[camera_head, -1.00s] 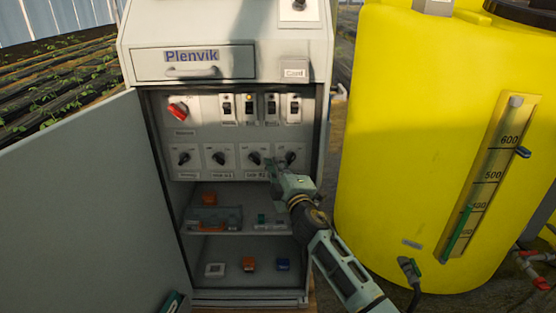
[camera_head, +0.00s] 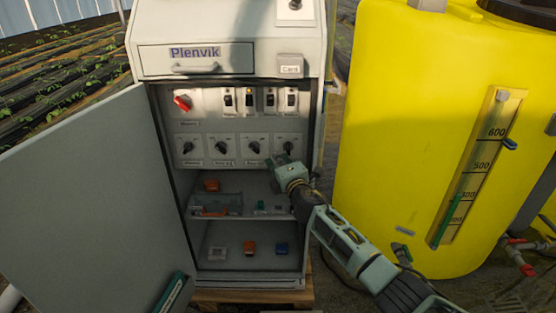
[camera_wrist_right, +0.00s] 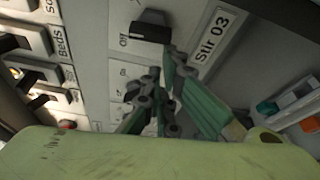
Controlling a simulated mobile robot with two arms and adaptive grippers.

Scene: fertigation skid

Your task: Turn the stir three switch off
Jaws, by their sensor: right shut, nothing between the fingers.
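The Stir 03 switch is a black rotary knob (camera_wrist_right: 151,27) beside its white "Stir 03" label (camera_wrist_right: 214,36) in the right wrist view. In the head view it is the rightmost knob (camera_head: 288,147) of the lower row in the open Plenvik cabinet (camera_head: 230,75). My right gripper (camera_head: 276,163) is just below and slightly left of that knob, in front of the panel's lower edge. In the wrist view its fingers (camera_wrist_right: 160,102) are closed together, empty and apart from the knob. My left gripper is not in view.
Other knobs (camera_head: 222,147) stand left in the same row. Above are a red main switch (camera_head: 183,103) and rocker switches (camera_head: 250,99). Shelves with small parts (camera_head: 248,248) lie below. The open door (camera_head: 90,190) is left; a yellow tank (camera_head: 420,130) is right.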

